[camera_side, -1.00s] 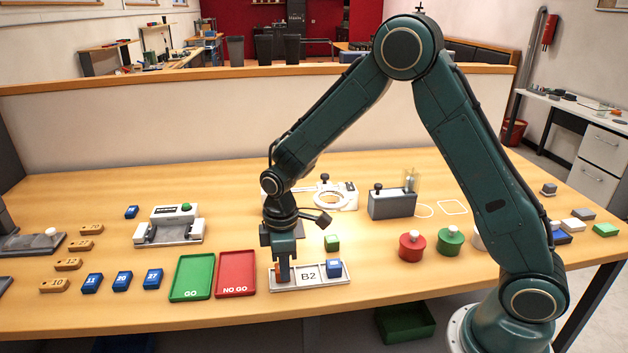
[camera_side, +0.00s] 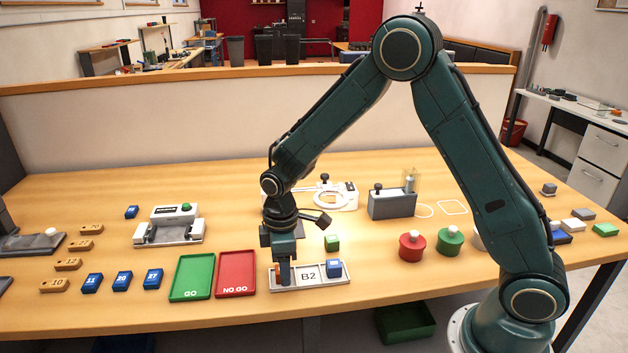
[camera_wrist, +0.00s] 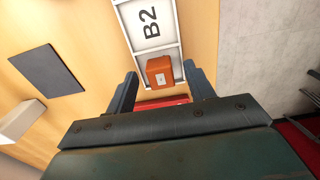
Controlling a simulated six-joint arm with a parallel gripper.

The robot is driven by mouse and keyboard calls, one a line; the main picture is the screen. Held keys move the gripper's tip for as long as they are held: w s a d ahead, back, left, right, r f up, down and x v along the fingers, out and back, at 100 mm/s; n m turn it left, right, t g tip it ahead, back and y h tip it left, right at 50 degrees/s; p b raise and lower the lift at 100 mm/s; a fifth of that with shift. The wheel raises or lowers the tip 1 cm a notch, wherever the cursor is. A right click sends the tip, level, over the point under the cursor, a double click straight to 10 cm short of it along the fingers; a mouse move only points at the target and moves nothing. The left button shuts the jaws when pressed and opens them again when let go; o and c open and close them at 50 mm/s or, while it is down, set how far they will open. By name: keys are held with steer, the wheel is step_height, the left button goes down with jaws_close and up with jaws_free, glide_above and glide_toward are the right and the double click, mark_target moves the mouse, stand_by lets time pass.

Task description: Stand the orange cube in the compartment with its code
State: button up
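The orange cube (camera_wrist: 160,72) stands in the end compartment of the white tray beside the B2 label, with a small white mark on its upper face. In the side view only a sliver of the orange cube (camera_side: 277,270) shows behind my finger. The tray (camera_side: 318,283) has a blue cube (camera_side: 334,267) in its right compartment and B2 in the middle. My gripper (camera_wrist: 163,88) is open, with its fingers spread on either side of the cube and gaps showing between them. In the side view my gripper (camera_side: 284,283) is low over the left compartment.
A red NO GO tray (camera_side: 236,275) and a green GO tray (camera_side: 191,277) lie left of the white tray. A green cube (camera_side: 332,243) sits just behind it. Several blue cubes (camera_side: 122,281) stand further left. The table in front of the red knob (camera_side: 411,247) is clear.

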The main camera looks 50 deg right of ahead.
step_height(320, 180, up, 14)
stand_by(0.9)
stand_by(0.4)
steer(key=s+d+r+m+t, duration=0.3)
steer(key=s+r+m, duration=0.1)
steer(key=s+r, duration=0.6)
steer(key=s+d+m+t, duration=0.2)
steer(key=s+m, duration=0.3)
steer(key=s, duration=0.9)
steer(key=shift+s+d+f+t, duration=0.15)
steer(key=shift+s+f+t, duration=0.15)
steer(key=shift+f, duration=0.1)
